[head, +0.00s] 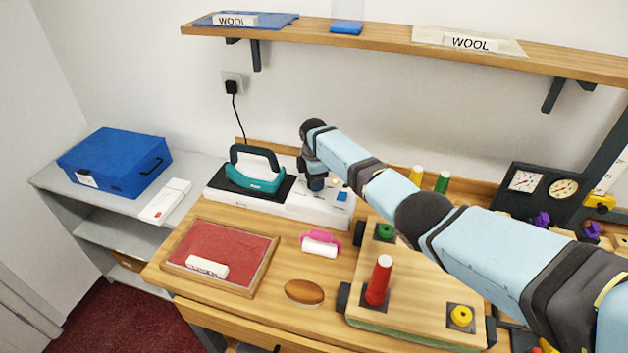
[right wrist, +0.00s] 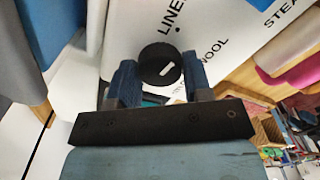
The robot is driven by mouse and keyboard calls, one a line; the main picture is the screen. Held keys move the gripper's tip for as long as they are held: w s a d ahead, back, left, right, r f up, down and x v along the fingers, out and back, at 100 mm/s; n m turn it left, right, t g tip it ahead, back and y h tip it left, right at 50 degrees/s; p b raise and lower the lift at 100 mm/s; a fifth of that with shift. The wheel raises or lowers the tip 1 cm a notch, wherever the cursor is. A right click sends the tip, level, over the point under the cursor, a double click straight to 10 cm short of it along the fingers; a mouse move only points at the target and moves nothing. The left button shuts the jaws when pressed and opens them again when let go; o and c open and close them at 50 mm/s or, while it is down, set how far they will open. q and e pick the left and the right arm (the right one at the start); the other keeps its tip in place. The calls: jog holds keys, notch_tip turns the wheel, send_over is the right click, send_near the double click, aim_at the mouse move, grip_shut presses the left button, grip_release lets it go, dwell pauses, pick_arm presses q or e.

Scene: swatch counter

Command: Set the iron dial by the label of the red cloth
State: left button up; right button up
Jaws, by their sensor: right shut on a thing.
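The red cloth (head: 222,243) lies in a wooden tray at the front left; its white label (head: 207,266) has print too small to read. The teal iron (head: 256,178) rests on a black plate on the white station (head: 318,207). My right gripper (head: 316,184) is down at the station, hiding the dial in the head view. In the right wrist view its blue fingers (right wrist: 160,78) are shut on the black round dial (right wrist: 157,56). The dial's white mark slants toward the right, roughly to the WOOL side. LINEN, WOOL and part of STEAM are printed around. My left gripper is not in view.
A blue button (head: 342,196) is beside my right gripper. A pink-and-white roll (head: 320,243), a wooden brush (head: 304,291) and a spool board (head: 408,300) are on the bench. A shelf (head: 370,38) above holds cloths, two labelled WOOL. A blue case (head: 115,162) stands left.

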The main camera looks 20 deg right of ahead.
jog(key=shift+n, duration=1)
jog(key=o, duration=0.9)
jog(key=shift+r, duration=0.1)
notch_tip(320, 180, up, 14)
jog(key=shift+f+b, duration=0.15)
jog(key=shift+b, duration=0.25)
